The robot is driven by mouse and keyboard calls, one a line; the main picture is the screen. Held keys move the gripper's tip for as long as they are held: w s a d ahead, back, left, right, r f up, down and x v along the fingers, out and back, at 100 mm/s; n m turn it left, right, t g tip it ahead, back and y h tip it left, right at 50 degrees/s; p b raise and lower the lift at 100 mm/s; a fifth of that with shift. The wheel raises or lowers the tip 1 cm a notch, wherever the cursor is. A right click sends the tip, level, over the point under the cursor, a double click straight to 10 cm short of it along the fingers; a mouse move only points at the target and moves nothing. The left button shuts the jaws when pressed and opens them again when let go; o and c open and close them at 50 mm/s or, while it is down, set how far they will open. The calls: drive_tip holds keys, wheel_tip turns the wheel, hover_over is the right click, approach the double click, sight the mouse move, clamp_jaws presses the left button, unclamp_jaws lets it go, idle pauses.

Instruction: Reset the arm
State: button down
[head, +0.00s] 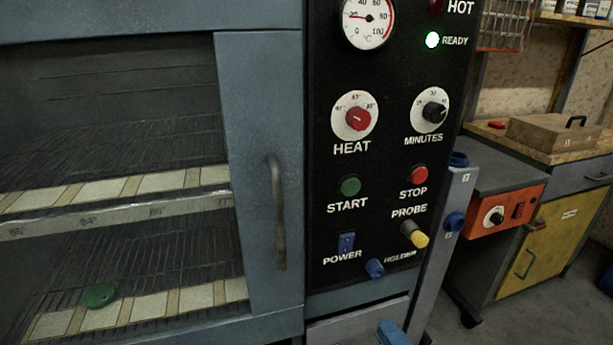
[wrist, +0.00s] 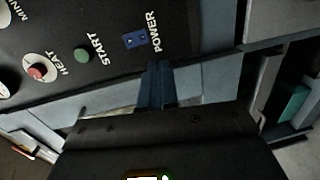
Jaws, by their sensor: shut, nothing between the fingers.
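My gripper (wrist: 158,68) shows in the wrist view as two dark blue fingers close together, shut and empty. The fingers point toward the black control panel (wrist: 115,65), just below the POWER switch (wrist: 135,40). I cannot tell from this view whether the tips touch anything. In the head view the control panel (head: 395,75) stands upright beside the oven door, with the POWER switch (head: 346,243) low on its left side.
The oven door (head: 262,120) with its vertical handle (head: 278,210) is at left. Racks behind it hold pale strips and a green round piece (head: 99,295). A yellow-doored cabinet (head: 550,245) and a bench with a wooden case (head: 550,132) stand at right. Grey floor shows at lower right.

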drive_tip(key=s+d+r+m+g+h+p, duration=0.15)
drive_tip(key=s+m, duration=0.35)
drive_tip(key=s, duration=0.5)
drive_tip(key=s+d+m+t+h+p, duration=0.1)
drive_tip(key=s+d+m+p, duration=0.15)
drive_tip(key=s+m, duration=0.45)
drive_tip(key=s+r+m+p, duration=0.1)
drive_tip(key=s+r+m, duration=0.2)
drive_tip(key=s, duration=0.5)
drive_tip(key=s+d+r+m+g, duration=0.1)
drive_tip(key=s+r+m, duration=0.3)
drive_tip(key=s+r, duration=0.2)
drive_tip(key=shift+s+d+m+h+p, duration=0.2)
drive_tip(key=shift+s+m+h+p, duration=0.15)
drive_tip(key=shift+s, duration=0.5)
drive_tip(key=c, duration=1.8)
unclamp_jaws()
drive_tip(key=shift+f, duration=0.1)
